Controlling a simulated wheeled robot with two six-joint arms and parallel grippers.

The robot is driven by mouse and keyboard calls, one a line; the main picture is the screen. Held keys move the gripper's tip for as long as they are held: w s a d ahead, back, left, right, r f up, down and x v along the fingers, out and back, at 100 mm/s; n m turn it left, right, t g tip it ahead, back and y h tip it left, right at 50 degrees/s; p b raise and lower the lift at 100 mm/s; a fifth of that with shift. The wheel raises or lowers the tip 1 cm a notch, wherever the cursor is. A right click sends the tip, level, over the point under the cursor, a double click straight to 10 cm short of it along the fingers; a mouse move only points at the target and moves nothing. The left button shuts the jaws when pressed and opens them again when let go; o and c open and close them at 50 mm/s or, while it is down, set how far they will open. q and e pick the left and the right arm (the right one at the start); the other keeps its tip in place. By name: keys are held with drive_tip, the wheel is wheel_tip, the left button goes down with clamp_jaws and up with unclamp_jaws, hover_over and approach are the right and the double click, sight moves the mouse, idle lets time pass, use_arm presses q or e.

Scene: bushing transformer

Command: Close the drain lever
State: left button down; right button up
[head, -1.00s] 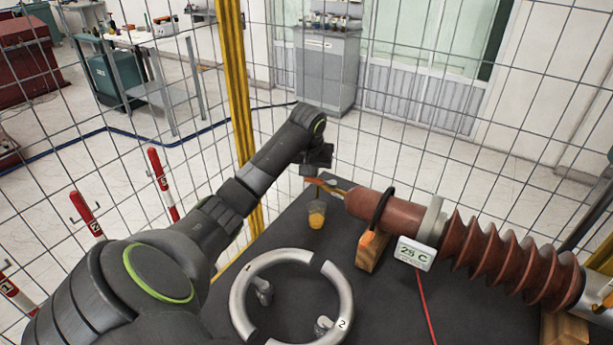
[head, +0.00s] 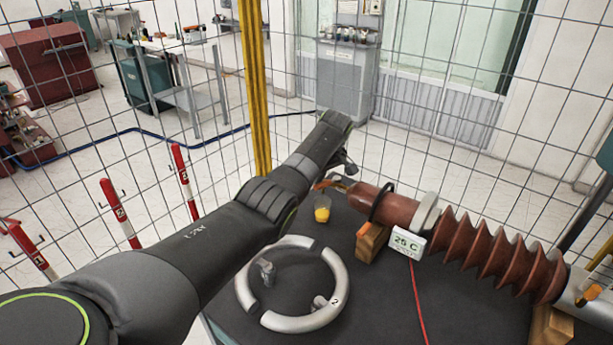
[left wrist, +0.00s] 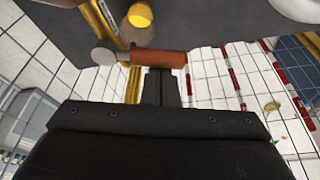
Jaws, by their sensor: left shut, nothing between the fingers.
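The drain lever (head: 325,184) is a small orange-red handle at the left end of the brown ribbed bushing (head: 480,245). In the left wrist view the lever (left wrist: 158,58) is a reddish bar lying crosswise. It joins a pale round cap (left wrist: 103,56) on a brass pipe (left wrist: 105,20). My left gripper (head: 348,168) is shut and empty, at the lever on its far side in the head view. In the wrist view its closed fingers (left wrist: 161,82) end right at the lever's edge; I cannot tell whether they touch. My right gripper is out of view.
A cup of yellow liquid (head: 322,208) stands below the lever on the dark table (head: 370,300). A silver ring (head: 250,298) lies in front. A wooden block (head: 371,242) supports the bushing, with a 25 C display (head: 408,243). Wire fencing (head: 440,120) runs behind.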

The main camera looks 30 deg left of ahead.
use_arm(q)
drive_tip(key=shift+s+d+n+g, duration=0.3)
drive_tip(key=shift+d+n+g, duration=0.15)
drive_tip(key=shift+n, duration=0.65)
drive_tip(key=shift+s+d+p, duration=0.2)
drive_tip(key=shift+d+p, duration=0.1)
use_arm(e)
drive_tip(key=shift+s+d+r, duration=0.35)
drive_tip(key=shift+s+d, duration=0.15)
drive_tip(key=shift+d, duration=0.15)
use_arm(q)
drive_tip(key=shift+d, duration=0.1)
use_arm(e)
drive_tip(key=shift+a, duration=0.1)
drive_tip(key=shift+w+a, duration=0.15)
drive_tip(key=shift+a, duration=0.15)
